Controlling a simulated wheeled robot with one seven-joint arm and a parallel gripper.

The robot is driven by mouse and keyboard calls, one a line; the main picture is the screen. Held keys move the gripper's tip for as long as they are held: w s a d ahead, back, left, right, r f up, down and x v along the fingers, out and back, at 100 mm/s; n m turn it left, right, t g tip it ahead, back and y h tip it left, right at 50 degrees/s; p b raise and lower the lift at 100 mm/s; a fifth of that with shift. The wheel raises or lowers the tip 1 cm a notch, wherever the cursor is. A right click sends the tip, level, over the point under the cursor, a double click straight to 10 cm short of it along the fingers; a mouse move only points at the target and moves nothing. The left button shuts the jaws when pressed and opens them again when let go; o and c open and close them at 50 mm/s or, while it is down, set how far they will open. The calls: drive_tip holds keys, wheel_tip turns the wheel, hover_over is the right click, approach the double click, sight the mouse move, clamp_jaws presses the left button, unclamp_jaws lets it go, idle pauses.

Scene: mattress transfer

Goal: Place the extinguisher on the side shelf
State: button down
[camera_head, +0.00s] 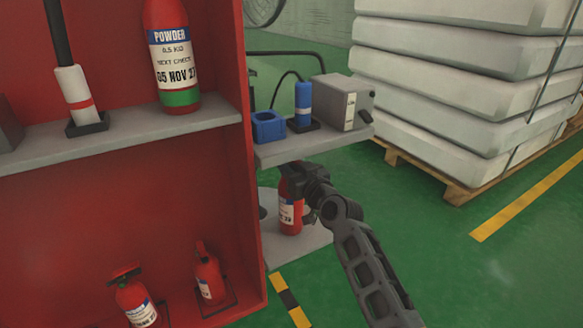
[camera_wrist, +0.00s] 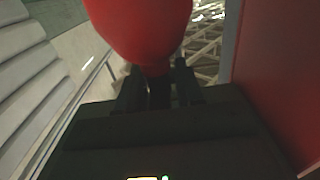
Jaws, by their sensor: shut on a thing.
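My gripper (camera_head: 308,192) is shut on a small red extinguisher (camera_head: 290,214) with a white label. In the head view it is upright at the lower side shelf (camera_head: 292,252), a grey plate beside the red cabinet. I cannot tell whether its base touches the plate. Its top is hidden by the gripper and the upper side shelf (camera_head: 330,140). In the wrist view, the red body (camera_wrist: 140,28) fills the top middle, just beyond the dark fingers (camera_wrist: 158,88).
The upper side shelf holds a blue cup (camera_head: 268,127), a blue cylinder (camera_head: 303,103) and a grey box (camera_head: 343,102). The red cabinet (camera_head: 205,165) holds other extinguishers. Stacked mattresses (camera_head: 460,85) stand on a pallet at right. Green floor is clear between.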

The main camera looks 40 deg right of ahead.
idle(0.3)
drive_tip(key=c, duration=1.2)
unclamp_jaws()
drive_tip(key=shift+f, duration=0.2)
drive_tip(key=o, duration=0.5)
drive_tip(key=shift+r, duration=0.1)
drive_tip(key=shift+r, duration=0.15)
drive_tip(key=v, duration=1.2)
drive_tip(key=shift+s+a, duration=0.1)
